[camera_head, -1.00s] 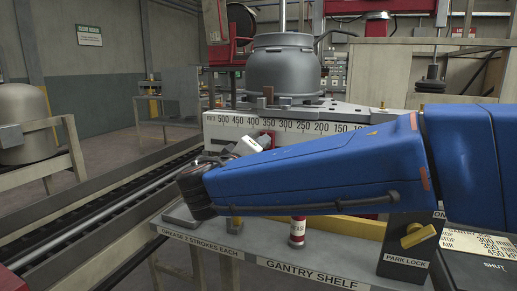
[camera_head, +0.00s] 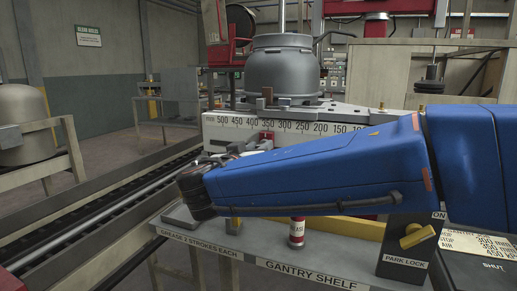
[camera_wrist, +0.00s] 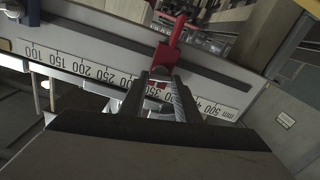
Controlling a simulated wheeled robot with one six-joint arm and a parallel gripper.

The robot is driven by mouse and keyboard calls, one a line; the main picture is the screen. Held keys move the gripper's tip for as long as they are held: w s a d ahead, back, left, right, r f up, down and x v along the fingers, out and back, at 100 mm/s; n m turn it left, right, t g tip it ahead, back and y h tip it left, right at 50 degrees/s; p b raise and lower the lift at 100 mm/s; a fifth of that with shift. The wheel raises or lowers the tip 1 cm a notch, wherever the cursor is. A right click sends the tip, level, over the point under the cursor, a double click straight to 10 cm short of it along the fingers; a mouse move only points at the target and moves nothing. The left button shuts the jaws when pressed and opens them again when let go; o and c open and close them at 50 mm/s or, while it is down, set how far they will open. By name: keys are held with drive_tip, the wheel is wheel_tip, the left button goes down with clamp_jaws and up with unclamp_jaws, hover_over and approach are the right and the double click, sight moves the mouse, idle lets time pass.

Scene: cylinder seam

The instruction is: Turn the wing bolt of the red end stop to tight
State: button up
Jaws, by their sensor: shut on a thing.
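The red end stop (camera_wrist: 167,58) sits on the scale rail (camera_wrist: 215,68) in the wrist view, near the 350 to 400 marks. In the head view a small red part of the end stop (camera_head: 267,136) shows above my blue arm. My gripper (camera_wrist: 163,78) has its two fingers against the end stop's near side, shut on the wing bolt. The bolt itself is mostly hidden between the fingertips, so its wing angle cannot be read. In the head view the fingers are largely hidden behind my wrist.
A gantry shelf (camera_head: 320,276) with a grease tube (camera_head: 297,233) and a yellow park lock handle (camera_head: 418,235) lies below my arm. A grey vessel (camera_head: 283,65) stands behind the scale. A long rail track (camera_head: 100,210) runs at the left.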

drive_tip(key=shift+f+m, duration=0.15)
drive_tip(key=shift+m, duration=0.15)
drive_tip(key=o, duration=1)
drive_tip(key=shift+o, duration=0.2)
drive_tip(key=v, duration=1.7)
drive_tip(key=shift+s, duration=0.2)
drive_tip(key=shift+a, duration=0.15)
